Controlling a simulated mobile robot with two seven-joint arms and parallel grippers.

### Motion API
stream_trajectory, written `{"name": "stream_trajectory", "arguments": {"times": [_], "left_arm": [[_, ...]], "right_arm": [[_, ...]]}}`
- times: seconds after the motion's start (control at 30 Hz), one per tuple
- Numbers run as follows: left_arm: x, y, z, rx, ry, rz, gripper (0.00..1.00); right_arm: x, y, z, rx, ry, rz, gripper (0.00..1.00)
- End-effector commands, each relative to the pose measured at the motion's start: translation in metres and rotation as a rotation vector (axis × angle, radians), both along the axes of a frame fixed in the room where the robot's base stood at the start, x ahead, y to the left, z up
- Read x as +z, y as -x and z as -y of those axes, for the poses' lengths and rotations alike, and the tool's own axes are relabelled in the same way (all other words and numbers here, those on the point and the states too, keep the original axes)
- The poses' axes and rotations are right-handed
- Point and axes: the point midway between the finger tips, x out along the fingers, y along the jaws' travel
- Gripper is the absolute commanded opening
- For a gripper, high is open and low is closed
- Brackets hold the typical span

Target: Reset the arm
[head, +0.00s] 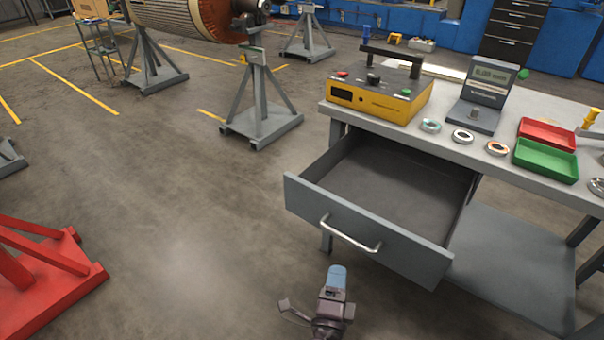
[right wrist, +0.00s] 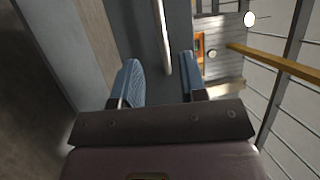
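My right gripper (head: 336,281) is at the bottom centre of the head view, in front of the open drawer (head: 365,236) and apart from its handle (head: 348,236). In the right wrist view, the two blue fingers of the right gripper (right wrist: 161,82) stand apart with nothing between their pads. A pale bar that looks like the drawer handle (right wrist: 162,36) shows beyond the fingertips. My left gripper is in neither view.
The workbench (head: 450,142) holds a yellow tester (head: 378,97), a grey meter (head: 484,95), several rings, a red tray (head: 547,134) and a green tray (head: 545,160). A red stand (head: 45,270) is at lower left. The floor between is clear.

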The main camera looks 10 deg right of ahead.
Motion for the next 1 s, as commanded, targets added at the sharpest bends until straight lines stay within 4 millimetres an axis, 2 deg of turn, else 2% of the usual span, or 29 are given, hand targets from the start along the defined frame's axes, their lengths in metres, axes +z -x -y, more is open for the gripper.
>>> {"name": "stream_trajectory", "arguments": {"times": [0.17,0.27,0.4,0.57,0.67,0.77,0.9,1.0], "left_arm": [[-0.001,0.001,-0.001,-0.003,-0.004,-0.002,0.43],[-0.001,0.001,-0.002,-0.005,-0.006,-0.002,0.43],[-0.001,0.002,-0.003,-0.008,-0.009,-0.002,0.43],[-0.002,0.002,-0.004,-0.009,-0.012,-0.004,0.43],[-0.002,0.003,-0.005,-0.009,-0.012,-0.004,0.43],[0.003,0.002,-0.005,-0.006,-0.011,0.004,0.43],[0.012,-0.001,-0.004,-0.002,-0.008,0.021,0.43],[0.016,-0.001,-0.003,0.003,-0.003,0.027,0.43]], "right_arm": [[-0.002,-0.002,-0.003,0.019,0.023,-0.025,0.39],[-0.004,-0.008,-0.016,0.094,0.09,-0.073,0.39],[0.011,-0.022,-0.039,0.252,0.278,-0.133,0.39],[0.019,-0.02,-0.044,0.41,0.576,-0.237,0.39],[0.015,-0.005,-0.034,0.489,0.775,-0.334,0.39],[0.006,0.018,-0.014,0.555,0.981,-0.46,0.39],[-0.007,0.07,0.034,0.628,1.265,-0.691,0.39],[-0.011,0.109,0.069,0.648,1.394,-0.829,0.39]]}}
